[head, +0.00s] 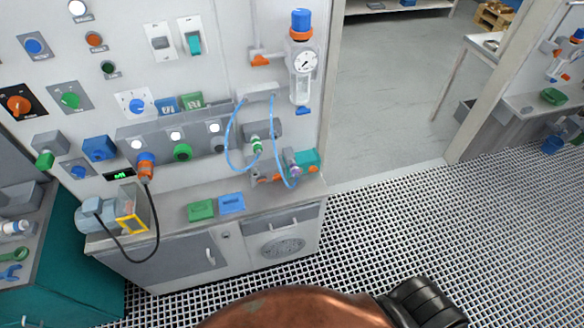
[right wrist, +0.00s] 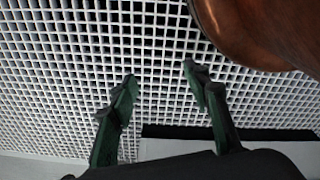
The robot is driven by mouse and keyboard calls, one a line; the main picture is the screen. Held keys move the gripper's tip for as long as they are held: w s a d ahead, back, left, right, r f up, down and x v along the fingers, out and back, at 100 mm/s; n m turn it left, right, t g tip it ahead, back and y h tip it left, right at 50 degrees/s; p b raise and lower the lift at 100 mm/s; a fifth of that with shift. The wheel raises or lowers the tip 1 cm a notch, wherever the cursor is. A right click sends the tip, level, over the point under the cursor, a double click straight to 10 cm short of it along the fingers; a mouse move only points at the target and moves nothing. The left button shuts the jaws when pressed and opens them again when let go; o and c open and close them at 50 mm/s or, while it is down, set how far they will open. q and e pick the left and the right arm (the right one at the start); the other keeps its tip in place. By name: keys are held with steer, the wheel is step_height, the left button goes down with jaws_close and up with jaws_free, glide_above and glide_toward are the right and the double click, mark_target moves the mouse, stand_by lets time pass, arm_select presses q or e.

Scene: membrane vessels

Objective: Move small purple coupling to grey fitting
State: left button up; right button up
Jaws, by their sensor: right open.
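The small purple coupling (head: 294,170) sits at the lower end of the right blue hose (head: 275,140), beside a teal part (head: 308,160) low on the grey wall panel. The left blue hose (head: 229,140) ends at a green coupling (head: 257,146) under a grey block (head: 270,129). Which grey part is the grey fitting is too small to tell. My right gripper (right wrist: 160,76) is open and empty above the white floor grating in the right wrist view, far from the coupling. My left gripper is out of view.
The counter (head: 180,198) holds a green block (head: 201,210) and a blue block (head: 231,203). A motor with a yellow frame (head: 132,217) and black cable stands at its left. A gauge unit (head: 304,62) hangs above right. Open grating floor (head: 400,220) lies right of the cabinet.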

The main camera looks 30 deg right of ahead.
steer(key=w+r+b, duration=0.2)
steer(key=w+r, duration=0.3)
steer(key=w, duration=0.3)
steer(key=w+d+r+t+h+b, duration=0.15)
steer(key=w+r, duration=0.35)
steer(key=r, duration=0.7)
steer(key=w+d+r+t+b, duration=0.1)
steer(key=w+r+b, duration=0.25)
steer(key=r, duration=0.85)
steer(key=w+d+r+n+t+h, duration=0.1)
steer(key=w+d+r+t+h, duration=0.2)
steer(key=w+d+r, duration=0.3)
steer(key=w+d+r+n+t+h, duration=0.1)
steer(key=w+d+r+t+h, duration=0.2)
steer(key=w+r, duration=0.55)
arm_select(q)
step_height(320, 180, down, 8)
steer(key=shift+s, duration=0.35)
arm_select(e)
steer(key=w+a+r+n+t+y, duration=0.2)
steer(key=w+a+r+n+t, duration=0.2)
steer(key=w+n, duration=0.2)
steer(key=w+a+r+n+t+y, duration=0.1)
steer(key=w+a+r+n+t, duration=0.2)
steer(key=w+a+r+n, duration=0.1)
steer(key=w+a+n, duration=0.1)
steer(key=w+n, duration=0.1)
steer(key=w, duration=0.1)
steer(key=shift+w+t+y, duration=0.25)
steer(key=shift+t+y, duration=0.1)
